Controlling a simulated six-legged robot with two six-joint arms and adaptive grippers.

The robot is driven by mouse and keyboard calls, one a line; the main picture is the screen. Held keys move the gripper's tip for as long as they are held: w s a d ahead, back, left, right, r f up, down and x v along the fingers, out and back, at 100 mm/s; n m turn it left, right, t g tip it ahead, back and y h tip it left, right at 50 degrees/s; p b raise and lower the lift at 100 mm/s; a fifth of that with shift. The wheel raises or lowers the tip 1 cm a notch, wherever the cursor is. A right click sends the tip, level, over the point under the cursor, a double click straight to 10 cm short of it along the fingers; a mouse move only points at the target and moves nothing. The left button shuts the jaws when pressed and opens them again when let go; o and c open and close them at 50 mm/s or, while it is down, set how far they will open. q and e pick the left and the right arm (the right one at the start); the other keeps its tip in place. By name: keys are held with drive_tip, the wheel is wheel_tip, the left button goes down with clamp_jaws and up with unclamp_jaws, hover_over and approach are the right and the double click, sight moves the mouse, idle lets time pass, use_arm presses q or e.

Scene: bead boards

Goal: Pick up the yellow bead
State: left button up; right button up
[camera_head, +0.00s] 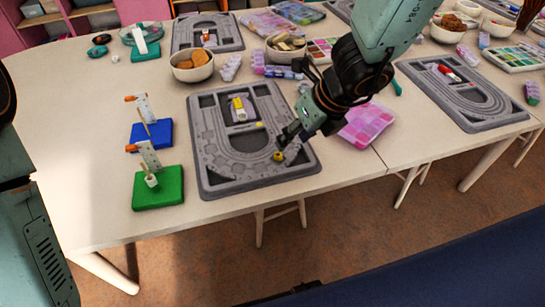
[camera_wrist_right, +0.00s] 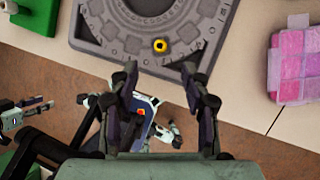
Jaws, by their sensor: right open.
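The yellow bead (camera_head: 278,156) is a small ring lying on the near, curved end of the grey bead board (camera_head: 205,178). In the right wrist view the bead (camera_wrist_right: 160,45) shows its dark hole, on the board (camera_wrist_right: 90,30) beyond my fingertips. My right gripper (camera_head: 286,140) is just beside the bead in the head view. In the right wrist view my right gripper (camera_wrist_right: 162,88) has its fingers spread with nothing between them. The bead lies roughly in line with the gap. My left gripper is not seen in the head view.
A green stand (camera_head: 172,195) and a blue stand (camera_head: 141,136) are left of the board. A pink box (camera_head: 367,126) lies right of it. A yellow-and-white item (camera_head: 239,108) sits in the board's middle tray. A bowl (camera_head: 192,75) stands behind. The table's front edge is close.

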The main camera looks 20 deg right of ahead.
sight(280, 155)
drive_tip(key=shift+w+d+f+m, duration=0.15)
drive_tip(key=shift+d+m, duration=0.15)
drive_tip(key=shift+m, duration=0.5)
drive_tip(key=b+x, duration=0.1)
drive_tip(key=x, duration=0.1)
drive_tip(key=shift+w+f, duration=0.1)
drive_tip(key=shift+f, duration=0.15)
drive_tip(key=b+x, duration=0.1)
drive_tip(key=x, duration=0.1)
drive_tip(key=a+b+x, duration=0.1)
drive_tip(key=b+x, duration=0.1)
drive_tip(key=x, duration=0.1)
drive_tip(key=shift+d, duration=0.1)
drive_tip(key=shift+c, duration=0.3)
drive_tip(key=c, duration=0.8)
